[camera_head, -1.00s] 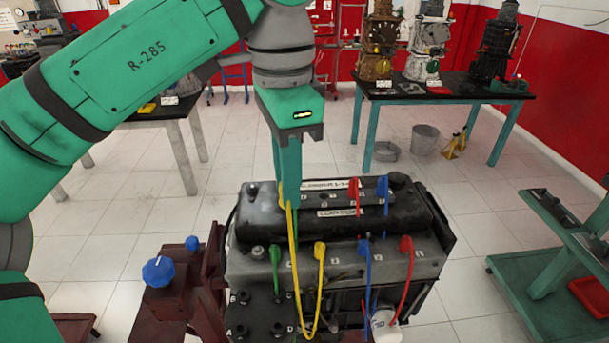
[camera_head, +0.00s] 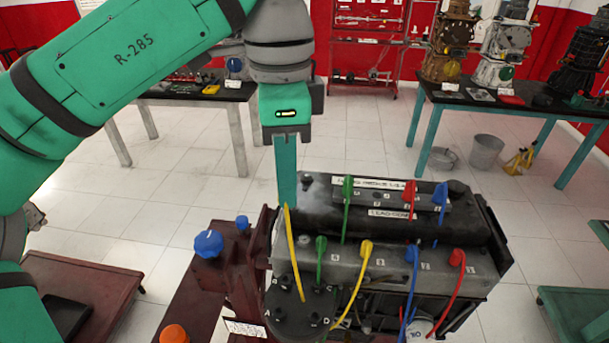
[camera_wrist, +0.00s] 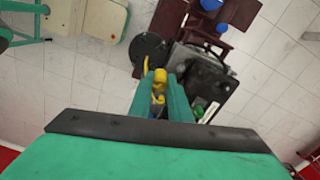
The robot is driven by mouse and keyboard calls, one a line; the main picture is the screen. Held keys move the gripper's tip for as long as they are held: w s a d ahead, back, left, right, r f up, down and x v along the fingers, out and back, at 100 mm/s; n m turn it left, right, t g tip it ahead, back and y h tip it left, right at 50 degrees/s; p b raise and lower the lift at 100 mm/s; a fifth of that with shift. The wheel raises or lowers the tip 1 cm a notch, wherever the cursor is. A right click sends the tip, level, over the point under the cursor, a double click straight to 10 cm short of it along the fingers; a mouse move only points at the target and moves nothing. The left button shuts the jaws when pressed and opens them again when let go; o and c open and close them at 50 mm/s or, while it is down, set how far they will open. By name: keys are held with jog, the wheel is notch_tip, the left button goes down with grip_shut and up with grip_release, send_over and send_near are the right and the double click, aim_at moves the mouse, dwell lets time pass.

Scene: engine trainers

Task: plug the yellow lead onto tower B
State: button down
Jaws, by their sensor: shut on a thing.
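My gripper (camera_head: 287,204) is shut on the yellow boot (camera_wrist: 160,78) at one end of the yellow lead (camera_head: 294,255). It holds it above the left end of the engine. The held boot is apart from the cap.
Green (camera_head: 348,187), red (camera_head: 411,188) and blue (camera_head: 440,193) boots stand on the rear comb. Other green, blue and red boots stand on the cover. The dark red stand with a blue knob (camera_head: 208,244) is left of the engine.

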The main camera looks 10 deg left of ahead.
jog(key=shift+s+a, duration=0.15)
jog(key=shift+a, duration=0.35)
notch_tip(320, 180, down, 13)
dwell(2.2)
jog(key=shift+f, duration=0.2)
dwell(0.4)
jog(key=shift+f, duration=2.55)
jog(key=shift+f, duration=0.9)
dwell(0.6)
